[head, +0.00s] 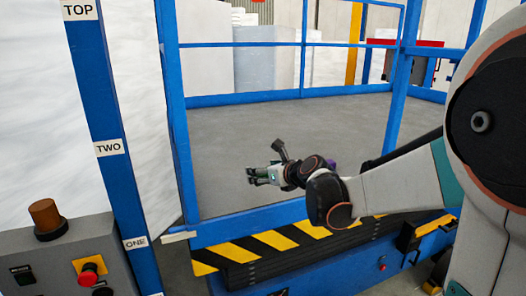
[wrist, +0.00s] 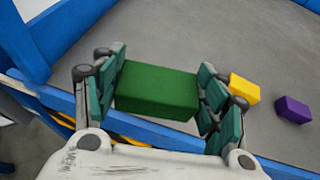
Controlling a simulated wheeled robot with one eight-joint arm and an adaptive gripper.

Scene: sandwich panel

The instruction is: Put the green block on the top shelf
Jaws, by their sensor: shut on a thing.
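The green block (wrist: 157,90) is held between the two finger pads of my gripper (wrist: 163,88) in the wrist view. In the head view my gripper (head: 260,175) is above the grey platform floor, behind the striped front edge, pointing left. I cannot make out the green block there. A blue post (head: 100,105) at the left carries the labels TOP (head: 79,9), TWO (head: 109,147) and ONE (head: 135,242), from high to low. No shelf board shows clearly beside the labels.
A yellow block (wrist: 244,89) and a purple block (wrist: 293,110) lie on the grey floor (head: 225,130). Blue rails (head: 250,99) enclose it. A control box (head: 70,255) with a red button stands at lower left. White panels (head: 30,120) fill the left.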

